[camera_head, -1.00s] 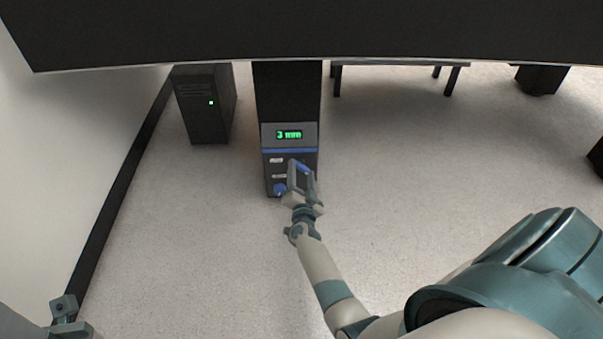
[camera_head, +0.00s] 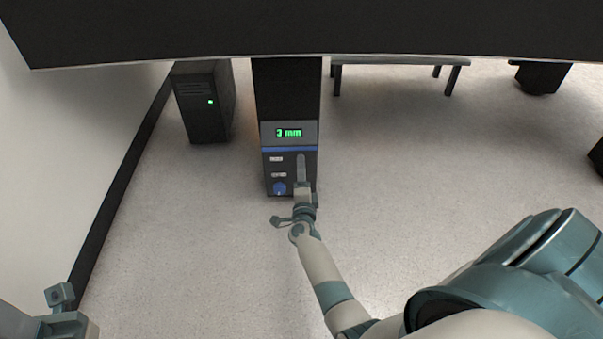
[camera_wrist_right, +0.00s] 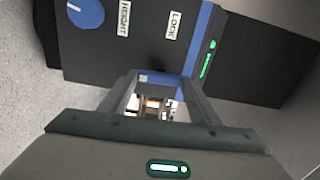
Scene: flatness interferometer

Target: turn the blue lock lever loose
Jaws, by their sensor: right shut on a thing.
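The blue lock lever (camera_wrist_right: 160,79) shows in the right wrist view between the fingertips of my right gripper (camera_wrist_right: 158,80), near the LOCK label (camera_wrist_right: 175,25) on the dark control panel (camera_wrist_right: 150,50). My right gripper is shut on the lever. In the head view my right gripper (camera_head: 303,170) is edge-on at the right side of the panel (camera_head: 268,167) and hides the lever. My left gripper (camera_head: 60,297) is at the lower left, away from the panel; its jaw opening cannot be made out.
A blue round knob (camera_head: 279,188) is at the panel's lower left, with a HEIGHT label (camera_wrist_right: 124,18) beside it. The green display (camera_head: 289,133) reads 3 mm. A black computer tower (camera_head: 203,105) stands left of the column. A dark tabletop (camera_head: 300,30) overhangs above.

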